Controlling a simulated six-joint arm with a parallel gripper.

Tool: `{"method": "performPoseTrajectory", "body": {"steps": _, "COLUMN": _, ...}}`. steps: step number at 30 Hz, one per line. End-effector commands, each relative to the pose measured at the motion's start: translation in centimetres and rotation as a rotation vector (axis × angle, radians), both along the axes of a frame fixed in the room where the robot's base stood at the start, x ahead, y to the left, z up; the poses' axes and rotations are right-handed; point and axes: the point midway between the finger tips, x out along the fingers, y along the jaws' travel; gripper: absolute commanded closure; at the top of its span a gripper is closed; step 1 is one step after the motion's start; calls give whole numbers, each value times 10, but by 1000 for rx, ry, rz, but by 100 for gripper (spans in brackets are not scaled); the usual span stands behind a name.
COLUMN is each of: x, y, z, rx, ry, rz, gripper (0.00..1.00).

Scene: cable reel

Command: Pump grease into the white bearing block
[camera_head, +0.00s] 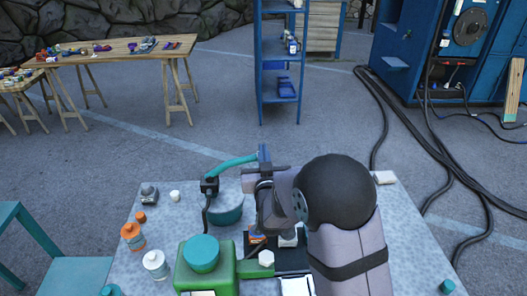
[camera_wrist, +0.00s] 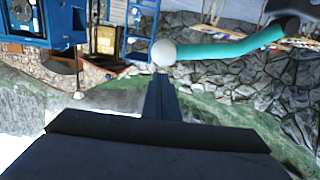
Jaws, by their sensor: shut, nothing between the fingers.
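The grease pump has a teal tub (camera_head: 226,209), a black head (camera_head: 209,186) and a teal lever (camera_head: 234,165) slanting up to the right. My gripper (camera_head: 264,152) is shut and empty at the lever's far end. In the wrist view its closed fingers (camera_wrist: 162,85) point at the pale ball (camera_wrist: 164,53) on the end of the teal lever (camera_wrist: 225,48). The fingertips look close to the ball; I cannot tell if they touch. A whitish block (camera_head: 288,239), perhaps the bearing block, sits on a dark plate, partly hidden by my arm.
A green machine (camera_head: 205,268) with a teal cap stands at the table's front. Orange (camera_head: 132,236) and white (camera_head: 155,264) bottles, a small white cup (camera_head: 175,196) and a grey item (camera_head: 149,194) stand on the left.

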Motion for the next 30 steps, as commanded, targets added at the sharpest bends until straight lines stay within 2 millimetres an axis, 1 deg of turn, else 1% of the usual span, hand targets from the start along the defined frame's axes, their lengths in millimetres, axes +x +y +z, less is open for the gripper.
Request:
{"method": "performPoseTrajectory", "body": {"steps": 4, "x": 1, "y": 0, "z": -5, "rx": 0, "ry": 0, "rz": 0, "gripper": 100}}
{"method": "performPoseTrajectory", "body": {"steps": 18, "x": 1, "y": -1, "z": -8, "rx": 5, "ry": -1, "rz": 0, "gripper": 100}}
{"method": "performPoseTrajectory", "body": {"steps": 23, "x": 1, "y": -6, "z": -21, "rx": 46, "ry": -2, "rz": 0, "gripper": 100}}
{"method": "performPoseTrajectory", "body": {"steps": 30, "x": 1, "y": -17, "z": -43, "rx": 158, "ry": -1, "rz": -1, "gripper": 100}}
